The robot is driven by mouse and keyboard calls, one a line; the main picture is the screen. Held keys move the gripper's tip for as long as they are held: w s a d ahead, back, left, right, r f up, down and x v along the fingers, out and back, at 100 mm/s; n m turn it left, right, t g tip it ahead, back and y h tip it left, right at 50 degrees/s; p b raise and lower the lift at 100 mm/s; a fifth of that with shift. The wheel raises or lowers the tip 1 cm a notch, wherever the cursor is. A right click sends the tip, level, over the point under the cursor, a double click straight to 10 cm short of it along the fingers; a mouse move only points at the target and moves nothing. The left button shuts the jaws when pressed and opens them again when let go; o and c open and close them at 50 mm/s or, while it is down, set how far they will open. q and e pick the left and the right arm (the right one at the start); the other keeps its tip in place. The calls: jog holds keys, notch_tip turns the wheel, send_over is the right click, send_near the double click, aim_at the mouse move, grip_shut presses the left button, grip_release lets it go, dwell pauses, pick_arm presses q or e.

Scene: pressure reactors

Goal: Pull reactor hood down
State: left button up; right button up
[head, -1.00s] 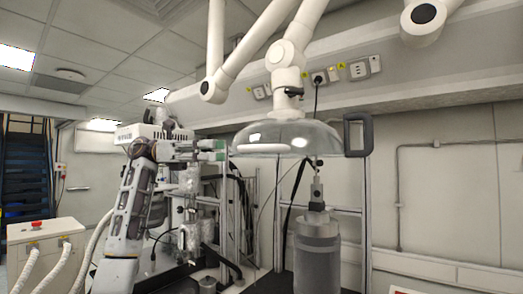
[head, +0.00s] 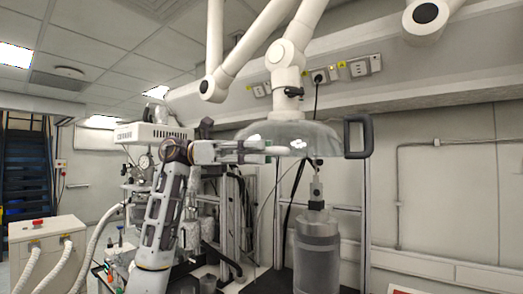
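The reactor hood (head: 318,137) is a clear dome hanging from a white jointed arm (head: 285,57), above the grey cylindrical vessel (head: 317,255). A dark grey loop handle (head: 368,136) sticks out at the hood's right side. My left gripper (head: 270,149) points right, level with the hood, and overlaps its left half in the head view. Its fingers look apart with nothing held between them. I cannot tell whether they touch the dome. The gripper is left of the handle and apart from it. My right gripper is not in view.
A metal frame with tubing and cables (head: 235,210) stands behind my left arm. A white cabinet with a red button (head: 45,245) is at the lower left. Other white jointed arms (head: 428,20) hang above. The space right of the handle is clear before the wall.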

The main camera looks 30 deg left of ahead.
pick_arm(q)
jog(key=shift+d, duration=0.6)
grip_shut()
